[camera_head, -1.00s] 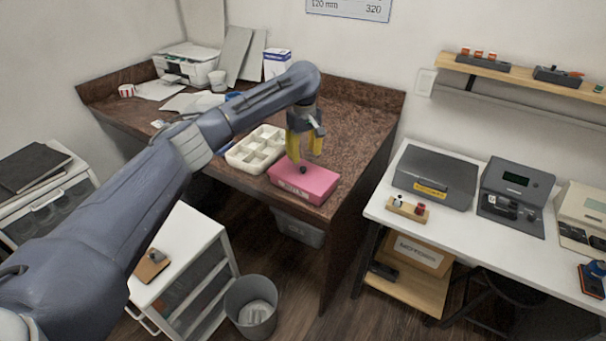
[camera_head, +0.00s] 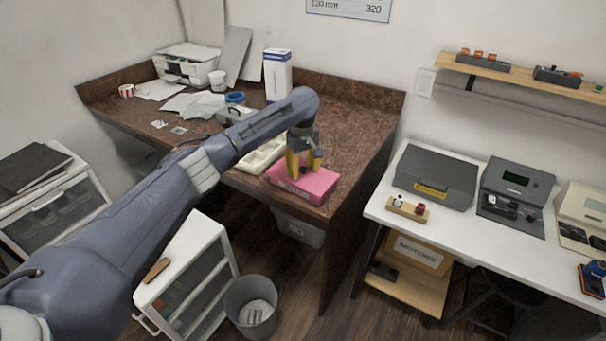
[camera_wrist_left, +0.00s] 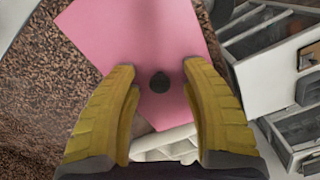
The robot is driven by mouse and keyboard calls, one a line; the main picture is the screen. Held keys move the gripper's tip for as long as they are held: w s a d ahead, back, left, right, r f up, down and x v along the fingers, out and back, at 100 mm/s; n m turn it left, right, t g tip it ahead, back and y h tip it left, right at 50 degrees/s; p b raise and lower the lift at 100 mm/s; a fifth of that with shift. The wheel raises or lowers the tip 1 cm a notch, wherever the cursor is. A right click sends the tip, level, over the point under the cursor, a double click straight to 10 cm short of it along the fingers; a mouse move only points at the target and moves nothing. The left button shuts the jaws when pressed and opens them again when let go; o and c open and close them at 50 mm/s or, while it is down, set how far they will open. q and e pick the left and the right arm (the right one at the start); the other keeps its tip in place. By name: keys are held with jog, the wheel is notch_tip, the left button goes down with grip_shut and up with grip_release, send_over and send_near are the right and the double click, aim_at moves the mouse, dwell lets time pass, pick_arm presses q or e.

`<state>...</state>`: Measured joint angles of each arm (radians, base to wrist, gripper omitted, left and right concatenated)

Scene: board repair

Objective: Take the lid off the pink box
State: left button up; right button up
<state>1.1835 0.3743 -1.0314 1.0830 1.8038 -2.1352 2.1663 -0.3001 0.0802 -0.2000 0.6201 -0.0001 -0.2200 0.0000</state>
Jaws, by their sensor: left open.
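The pink box (camera_head: 310,187) sits on the brown speckled counter near its front right corner, with its lid on. In the left wrist view the pink lid (camera_wrist_left: 145,40) shows from above, with a dark round knob (camera_wrist_left: 160,82) on it. My left gripper (camera_head: 303,168) points down over the box, its yellow fingers at the lid. In the left wrist view the open fingers (camera_wrist_left: 160,90) stand on either side of the knob, with gaps between them and it. In the head view the fingers partly hide the knob. My right gripper is not in view.
A white compartment tray (camera_head: 262,155) lies left of the box, partly behind my left arm. The counter's front edge (camera_head: 326,214) is close to the box. A waste bin (camera_head: 250,305) and a white drawer unit (camera_head: 190,262) stand below.

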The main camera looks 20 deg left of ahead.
pick_arm(q)
jog(key=shift+c, duration=0.6)
grip_shut()
jog(key=shift+r, duration=0.2)
